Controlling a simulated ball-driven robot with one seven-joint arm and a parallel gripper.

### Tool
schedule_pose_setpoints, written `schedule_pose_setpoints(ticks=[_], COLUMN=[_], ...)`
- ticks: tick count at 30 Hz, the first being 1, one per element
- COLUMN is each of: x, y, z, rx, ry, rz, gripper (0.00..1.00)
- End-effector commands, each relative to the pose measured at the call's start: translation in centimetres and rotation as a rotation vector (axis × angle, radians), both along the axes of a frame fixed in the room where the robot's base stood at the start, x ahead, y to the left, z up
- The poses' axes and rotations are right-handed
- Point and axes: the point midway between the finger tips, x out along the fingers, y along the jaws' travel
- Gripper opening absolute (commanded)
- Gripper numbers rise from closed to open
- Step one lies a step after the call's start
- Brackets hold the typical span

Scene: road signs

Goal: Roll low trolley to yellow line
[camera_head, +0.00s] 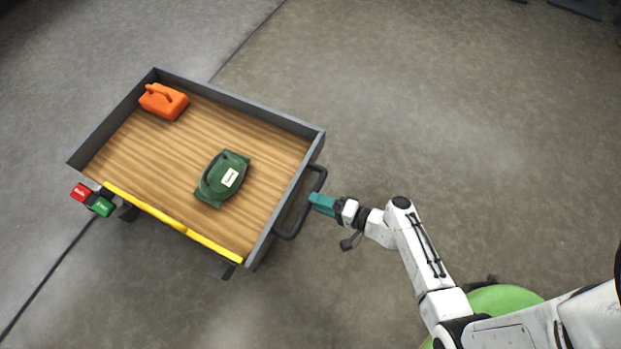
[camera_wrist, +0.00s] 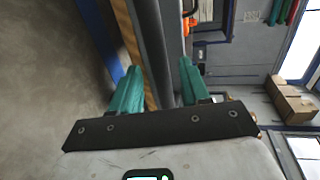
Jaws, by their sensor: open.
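The low trolley (camera_head: 150,165) has grey walls, a wooden deck and a yellow strip (camera_head: 170,222) along its near-left edge. Its dark loop handle (camera_head: 318,180) sticks out on the right side. My gripper (camera_head: 312,201) is at the outer bar of this handle. In the wrist view its teal fingers are open, one on each side of a dark bar (camera_wrist: 150,45) that looks like the handle. No yellow line on the floor shows in either view.
An orange canister (camera_head: 165,101) and a green case (camera_head: 222,178) lie on the deck. A red pedal (camera_head: 81,193) and a green pedal (camera_head: 102,207) stick out at the trolley's left. The concrete floor around is clear. The wrist view shows a cardboard box (camera_wrist: 293,100).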

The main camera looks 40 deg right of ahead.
Motion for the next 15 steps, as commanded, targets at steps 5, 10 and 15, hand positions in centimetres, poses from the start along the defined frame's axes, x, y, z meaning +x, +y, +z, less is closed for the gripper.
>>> schedule_pose_setpoints(ticks=[5, 10, 15], x=[-3.3, -5.4, -6.3], y=[-1.2, -2.0, -2.3], z=[0.9, 1.3, 1.4], rx=[0.001, 0.000, 0.000], ry=[0.002, 0.001, 0.000], rz=[-0.001, 0.000, 0.002], gripper=[0.46, 0.46, 0.46])
